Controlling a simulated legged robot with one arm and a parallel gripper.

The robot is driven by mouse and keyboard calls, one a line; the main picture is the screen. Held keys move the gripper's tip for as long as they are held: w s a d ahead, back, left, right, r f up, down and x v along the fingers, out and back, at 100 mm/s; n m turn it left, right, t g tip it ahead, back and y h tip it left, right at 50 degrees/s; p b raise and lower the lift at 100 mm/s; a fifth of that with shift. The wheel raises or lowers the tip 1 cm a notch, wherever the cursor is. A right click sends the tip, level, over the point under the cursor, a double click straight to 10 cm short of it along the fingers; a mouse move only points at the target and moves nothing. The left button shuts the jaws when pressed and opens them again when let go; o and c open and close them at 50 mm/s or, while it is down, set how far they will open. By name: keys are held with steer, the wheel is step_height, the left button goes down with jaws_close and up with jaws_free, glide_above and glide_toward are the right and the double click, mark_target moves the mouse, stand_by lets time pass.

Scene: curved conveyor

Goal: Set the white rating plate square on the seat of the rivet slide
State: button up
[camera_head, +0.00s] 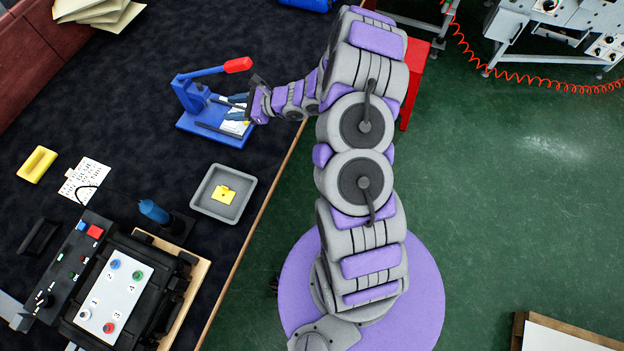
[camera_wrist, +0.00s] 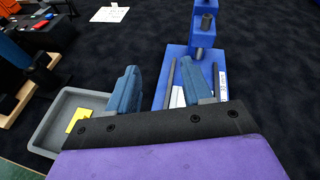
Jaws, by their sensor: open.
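The white rating plate (camera_head: 235,127) appears as a small pale patch on the blue rivet press (camera_head: 214,139), partly hidden by my gripper. In the wrist view a white piece (camera_wrist: 178,97) shows between the fingers, beside the grey rails of the slide (camera_wrist: 192,72). I cannot tell whether it sits square on the seat, which is mostly hidden. My gripper (camera_head: 234,106) is over the press base with its blue fingers apart; they also show in the wrist view (camera_wrist: 163,82). No contact between fingers and plate can be made out.
The red-tipped press lever (camera_head: 238,65) rises close to my gripper. A grey tray (camera_head: 240,206) holding a yellow plate (camera_head: 223,193) stands nearer on the dark bench. A blue-handled tool (camera_head: 153,211) and a control box (camera_head: 75,262) are at lower left.

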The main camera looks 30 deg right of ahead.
steer(key=s+a+r+n+g+y, duration=0.2)
steer(key=s+a+r+n+g, duration=0.15)
steer(key=a+r, duration=0.3)
steer(key=s+a+r+n+g+y, duration=0.1)
steer(key=s+a+r+n+g, duration=0.1)
steer(key=s+a+r+n, duration=0.4)
steer(key=s+a+r+n+g+h, duration=0.25)
steer(key=s+r+n+g, duration=0.35)
steer(key=s, duration=0.6)
steer(key=s+d+r+n+h, duration=0.1)
steer(key=s+d+n+h, duration=0.3)
steer(key=s+d, duration=0.3)
steer(key=s+d+r+n+h, duration=0.2)
steer(key=s+d+n+h, duration=0.3)
steer(key=s, duration=0.9)
steer(key=d+h, duration=0.2)
steer(key=shift+s+d+r, duration=0.3)
steer(key=shift+c, duration=0.4)
